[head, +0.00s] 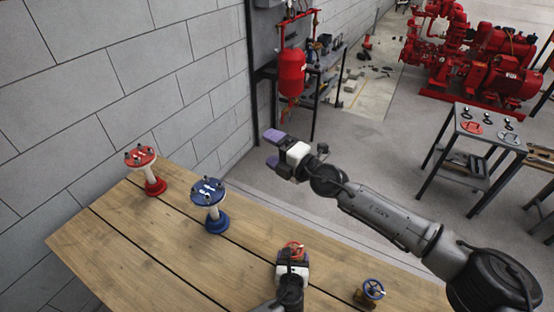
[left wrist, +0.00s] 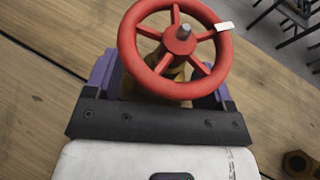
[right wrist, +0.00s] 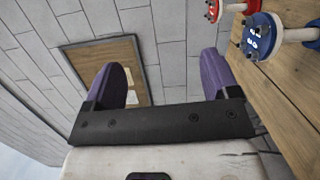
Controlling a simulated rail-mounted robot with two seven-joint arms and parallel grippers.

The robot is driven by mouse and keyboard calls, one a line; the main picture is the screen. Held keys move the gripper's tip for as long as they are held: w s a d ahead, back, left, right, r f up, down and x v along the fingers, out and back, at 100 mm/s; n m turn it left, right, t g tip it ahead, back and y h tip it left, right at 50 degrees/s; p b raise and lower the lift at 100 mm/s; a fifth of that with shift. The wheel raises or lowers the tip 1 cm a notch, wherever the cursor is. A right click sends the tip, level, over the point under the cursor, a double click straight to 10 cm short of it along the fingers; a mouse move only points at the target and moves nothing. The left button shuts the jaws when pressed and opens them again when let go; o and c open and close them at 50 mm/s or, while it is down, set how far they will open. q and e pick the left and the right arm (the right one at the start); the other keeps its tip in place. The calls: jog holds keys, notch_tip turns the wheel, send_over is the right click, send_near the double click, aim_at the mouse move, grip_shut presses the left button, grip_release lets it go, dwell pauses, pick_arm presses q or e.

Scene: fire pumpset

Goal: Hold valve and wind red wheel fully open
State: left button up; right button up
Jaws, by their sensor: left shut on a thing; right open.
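The valve with the red wheel (head: 294,249) stands on the wooden table near its front edge. In the left wrist view the red wheel (left wrist: 175,48) is spoked, with a small white tag on its rim and a brass body (left wrist: 160,88) below it. My left gripper (left wrist: 160,85) is shut on the brass valve body under the wheel; the wheel hides most of the contact. My right gripper (head: 270,148) is open and empty, raised beyond the table's far right edge. Its purple fingers (right wrist: 160,85) have nothing between them in the right wrist view.
A valve with a blue wheel (head: 373,289) stands right of the held valve. A blue flanged stand (head: 208,194) and a red flanged stand (head: 143,160) are on the left of the wooden table (head: 130,235). A block wall runs behind. Table space between the stands and held valve is clear.

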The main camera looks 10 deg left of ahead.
jog(key=shift+o, duration=0.5)
jog(key=s+a+f+m+y, duration=0.1)
jog(key=s+a+f+m, duration=0.25)
jog(key=a, duration=0.25)
jog(key=w+d+r+m+t+h, duration=0.25)
jog(key=w+m+t+h, duration=0.3)
jog(key=m, duration=0.85)
jog(key=m+g+h, duration=1)
jog(key=m+g, duration=0.6)
send_near(295, 247)
jog(key=shift+t, duration=0.25)
notch_tip(295, 247, down, 9)
jog(key=shift+s+a+r, duration=0.15)
jog(key=shift+a+r, duration=0.05)
